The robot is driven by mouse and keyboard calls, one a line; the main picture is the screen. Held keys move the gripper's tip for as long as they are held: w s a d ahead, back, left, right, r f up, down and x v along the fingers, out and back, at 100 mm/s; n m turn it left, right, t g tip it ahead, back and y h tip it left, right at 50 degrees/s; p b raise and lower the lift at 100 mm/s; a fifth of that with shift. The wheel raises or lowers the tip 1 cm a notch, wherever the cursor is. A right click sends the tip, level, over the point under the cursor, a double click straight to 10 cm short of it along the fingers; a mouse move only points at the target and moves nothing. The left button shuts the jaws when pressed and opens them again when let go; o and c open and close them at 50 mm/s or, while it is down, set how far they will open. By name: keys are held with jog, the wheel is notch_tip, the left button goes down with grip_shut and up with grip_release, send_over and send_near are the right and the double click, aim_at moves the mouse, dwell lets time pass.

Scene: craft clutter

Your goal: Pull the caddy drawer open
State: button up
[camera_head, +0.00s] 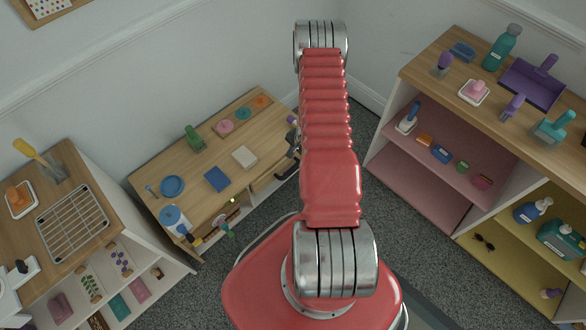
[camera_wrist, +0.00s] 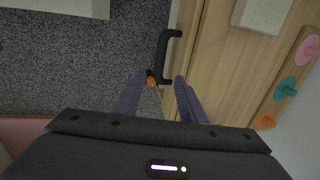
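The caddy appears to be the low wooden-topped unit (camera_head: 207,150) in the middle of the head view. A black bar handle (camera_wrist: 163,57) shows in the wrist view, along the edge of the wooden top. I see no clear gap of an open drawer beside it. My gripper (camera_wrist: 160,77) has two purple fingers, apart, with the handle's lower end between or just beyond their tips. I cannot tell whether they touch it. A small orange-tipped thing (camera_wrist: 151,80) shows by the left fingertip. In the head view my arm hides most of the gripper.
On the unit's top are a grey block (camera_head: 244,157), a blue block (camera_head: 217,179), a blue dish (camera_head: 172,186) and a board with coloured discs (camera_head: 241,115). Shelves stand left (camera_head: 88,170) and right (camera_head: 400,160). Dark speckled floor (camera_wrist: 75,60) lies clear before the handle.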

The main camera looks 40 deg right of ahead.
aim_at(293, 170)
jog(key=shift+w+f, duration=0.45)
jog(key=shift+f, duration=1.65)
jog(key=shift+w+f, duration=0.4)
jog(key=shift+f, duration=1.7)
jog(key=shift+w+f, duration=0.45)
jog(key=shift+f, duration=1.65)
grip_shut()
jog(key=shift+d, duration=0.1)
jog(key=shift+s, duration=0.15)
